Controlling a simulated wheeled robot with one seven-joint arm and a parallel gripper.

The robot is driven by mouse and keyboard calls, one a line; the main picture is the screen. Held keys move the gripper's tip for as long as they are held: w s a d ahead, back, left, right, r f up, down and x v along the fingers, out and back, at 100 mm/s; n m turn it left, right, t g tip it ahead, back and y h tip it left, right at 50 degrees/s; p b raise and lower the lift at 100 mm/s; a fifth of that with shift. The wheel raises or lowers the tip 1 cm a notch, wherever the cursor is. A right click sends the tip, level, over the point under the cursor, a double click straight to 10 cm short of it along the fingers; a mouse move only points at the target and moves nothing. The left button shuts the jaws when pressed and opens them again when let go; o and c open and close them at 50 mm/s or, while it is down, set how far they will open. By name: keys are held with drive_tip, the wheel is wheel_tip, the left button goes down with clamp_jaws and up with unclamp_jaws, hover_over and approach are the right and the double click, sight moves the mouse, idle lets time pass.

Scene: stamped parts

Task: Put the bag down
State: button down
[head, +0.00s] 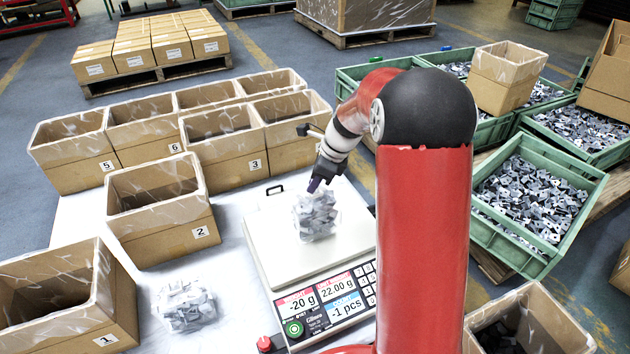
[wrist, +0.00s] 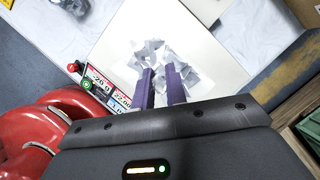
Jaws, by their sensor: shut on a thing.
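A clear bag of grey stamped parts (head: 317,217) is at my gripper (head: 318,182), over the right part of the scale's pale plate (head: 270,225). In the wrist view the two purple fingers (wrist: 160,71) are shut on the top of the bag (wrist: 149,53). I cannot tell whether the bag's underside touches the plate. The scale's display (head: 325,297) reads -20 g, 22.00 g and -1 pcs. A second bag of parts (head: 185,305) lies on the white table left of the scale.
Open cardboard boxes with number labels stand left and behind, among them box 1 (head: 115,315) and box 2 (head: 190,240). Green crates of parts (head: 545,255) stand at the right. White table surface (head: 235,285) is clear between the second bag and the scale.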

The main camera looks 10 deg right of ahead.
drive_tip(key=c, duration=1.4)
unclamp_jaws()
drive_tip(key=shift+c, duration=0.2)
drive_tip(key=p+v, duration=0.3)
drive_tip(key=v, duration=0.9)
drive_tip(key=s+a+r+n+t+h, duration=0.1)
drive_tip(key=s+a+r+n, duration=0.15)
drive_tip(key=s+n, duration=0.3)
drive_tip(key=s+a+r+n+h, duration=0.1)
drive_tip(key=s+r+n, duration=0.3)
drive_tip(key=s, duration=0.3)
drive_tip(key=s+n+t+h, duration=0.2)
drive_tip(key=s+n, duration=1.1)
drive_tip(key=s, duration=0.3)
drive_tip(key=shift+a+f+t, duration=0.35)
drive_tip(key=shift+f+t, duration=0.05)
drive_tip(key=shift+f, duration=0.05)
drive_tip(key=shift+n, duration=0.25)
